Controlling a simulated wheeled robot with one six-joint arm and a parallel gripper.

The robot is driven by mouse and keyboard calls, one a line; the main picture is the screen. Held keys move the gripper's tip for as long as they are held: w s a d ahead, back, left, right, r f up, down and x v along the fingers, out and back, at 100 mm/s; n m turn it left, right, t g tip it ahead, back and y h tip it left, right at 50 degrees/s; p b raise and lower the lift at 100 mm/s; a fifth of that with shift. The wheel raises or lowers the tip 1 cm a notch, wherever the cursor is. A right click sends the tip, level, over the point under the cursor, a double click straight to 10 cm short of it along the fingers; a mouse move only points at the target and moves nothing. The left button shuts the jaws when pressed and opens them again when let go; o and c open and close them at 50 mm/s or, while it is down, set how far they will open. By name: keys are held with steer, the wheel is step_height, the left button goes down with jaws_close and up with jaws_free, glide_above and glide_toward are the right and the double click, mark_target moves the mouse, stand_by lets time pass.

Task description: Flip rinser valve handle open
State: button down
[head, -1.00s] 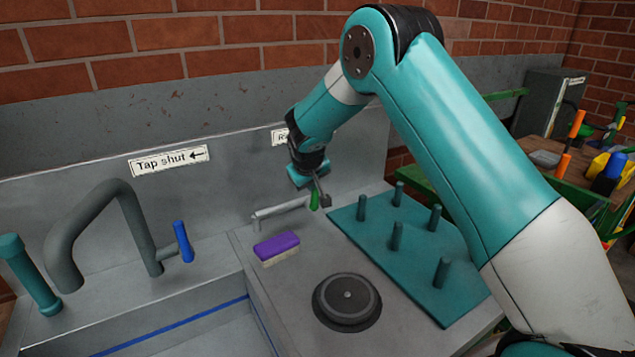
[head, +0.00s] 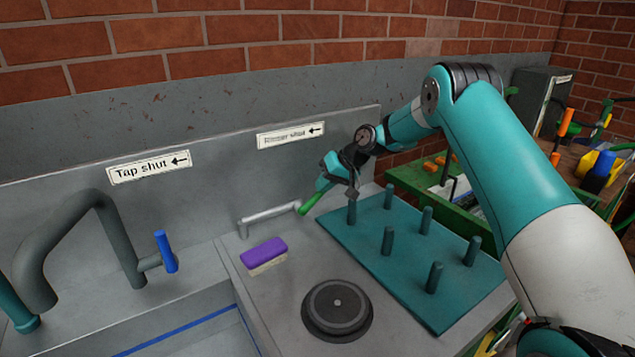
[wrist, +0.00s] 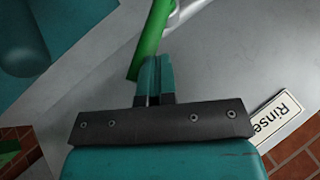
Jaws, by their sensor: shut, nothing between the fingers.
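The green rinser valve handle (head: 311,202) is at the right end of the grey rinser pipe (head: 268,214) and leans up to the right. Its upper part is partly hidden by my gripper (head: 325,183). In the wrist view, the green handle (wrist: 152,38) runs diagonally beside and beyond the fingertips of my gripper (wrist: 154,62). The fingers are shut together with nothing between them. I cannot tell whether they touch the handle. A wall label (head: 291,136) above the pipe appears to read "Rinser shut" with a left arrow.
A teal peg rack (head: 400,270) stands right of the pipe, its upright pegs below my wrist. A tap with a blue handle (head: 165,252) is at the left.

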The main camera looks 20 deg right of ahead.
steer(key=shift+w+d+f+y, duration=0.15)
steer(key=shift+d+f+y, duration=0.35)
steer(key=shift+d+f, duration=0.2)
steer(key=shift+w+d+f+b, duration=0.1)
steer(key=shift+d+f+b, duration=0.3)
steer(key=shift+f+b, duration=0.2)
steer(key=shift+d+f+b, duration=0.4)
steer(key=shift+f+b, duration=0.1)
steer(key=shift+f, duration=0.2)
steer(key=shift+d+f+b, duration=0.15)
steer(key=shift+f+b, duration=0.15)
steer(key=shift+f, duration=0.4)
steer(key=d+v, duration=0.1)
steer(key=v, duration=1.1)
steer(key=shift+w+d+p, duration=0.25)
steer(key=shift+d+p, duration=0.1)
steer(key=shift+d, duration=0.05)
